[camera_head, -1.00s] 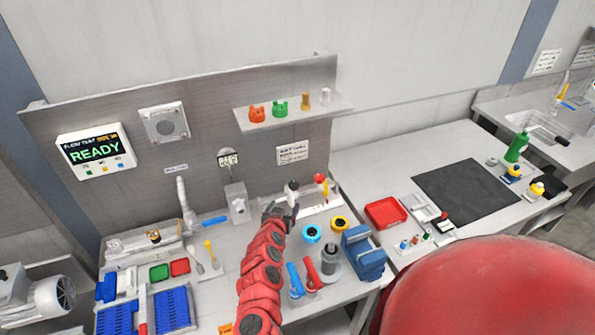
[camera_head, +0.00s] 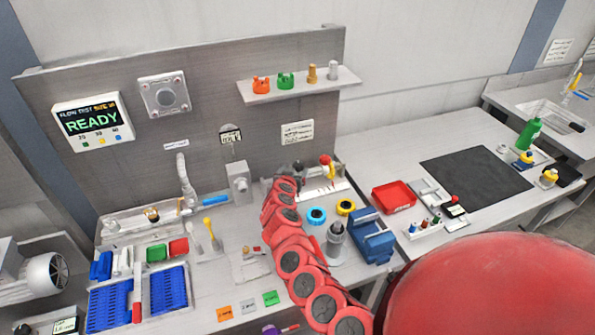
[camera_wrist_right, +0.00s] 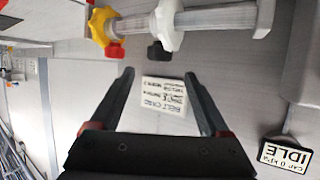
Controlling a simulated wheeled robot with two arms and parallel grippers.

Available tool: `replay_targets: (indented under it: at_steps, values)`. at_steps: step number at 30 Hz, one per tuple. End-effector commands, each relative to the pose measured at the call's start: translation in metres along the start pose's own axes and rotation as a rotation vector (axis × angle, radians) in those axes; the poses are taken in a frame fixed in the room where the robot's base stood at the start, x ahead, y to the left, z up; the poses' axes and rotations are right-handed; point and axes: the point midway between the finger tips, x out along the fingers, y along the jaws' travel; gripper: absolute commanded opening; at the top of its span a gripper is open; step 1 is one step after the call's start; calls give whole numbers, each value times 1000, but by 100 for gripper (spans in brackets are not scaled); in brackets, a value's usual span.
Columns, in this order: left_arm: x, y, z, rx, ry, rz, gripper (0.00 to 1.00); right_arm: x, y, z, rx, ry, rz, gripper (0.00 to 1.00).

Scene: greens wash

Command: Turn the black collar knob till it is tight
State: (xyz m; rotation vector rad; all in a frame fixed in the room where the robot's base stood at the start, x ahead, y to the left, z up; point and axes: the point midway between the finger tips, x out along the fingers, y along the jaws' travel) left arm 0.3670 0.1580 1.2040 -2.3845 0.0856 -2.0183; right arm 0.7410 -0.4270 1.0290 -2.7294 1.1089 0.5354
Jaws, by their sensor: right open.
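The black collar knob (camera_wrist_right: 158,52) shows in the right wrist view, below a white collar (camera_wrist_right: 168,22) on a grey rail. My right gripper (camera_wrist_right: 159,76) is open and empty. The knob appears between its fingertips and a little beyond them; I cannot tell whether they touch. In the head view my right arm reaches up to this fixture and largely hides the gripper and knob. My left gripper is not in view.
A yellow collar with a red knob (camera_wrist_right: 114,50) sits close on the same rail; it also shows in the head view (camera_head: 327,163). A blue ring (camera_head: 316,215), a yellow ring (camera_head: 346,207) and a blue block (camera_head: 372,240) stand right of my arm. A screen reads READY (camera_head: 92,121).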

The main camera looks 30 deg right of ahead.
Motion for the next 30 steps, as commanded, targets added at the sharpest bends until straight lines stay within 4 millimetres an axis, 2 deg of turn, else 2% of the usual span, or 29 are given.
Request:
replay_targets:
  at_steps: [1, 4, 11, 18, 30]
  values:
    - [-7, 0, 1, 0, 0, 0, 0, 7, 2, 3, -8, 2, 4, 80]
    - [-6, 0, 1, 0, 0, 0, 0, 13, -2, 3, -14, 1, -4, 80]
    - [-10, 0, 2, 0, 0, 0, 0, 33, 2, 0, -7, 3, 5, 80]
    - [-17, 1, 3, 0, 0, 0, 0, 53, -1, 5, -13, -3, -1, 80]
    - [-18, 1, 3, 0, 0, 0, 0, 61, 2, 1, -1, -2, 4, 80]
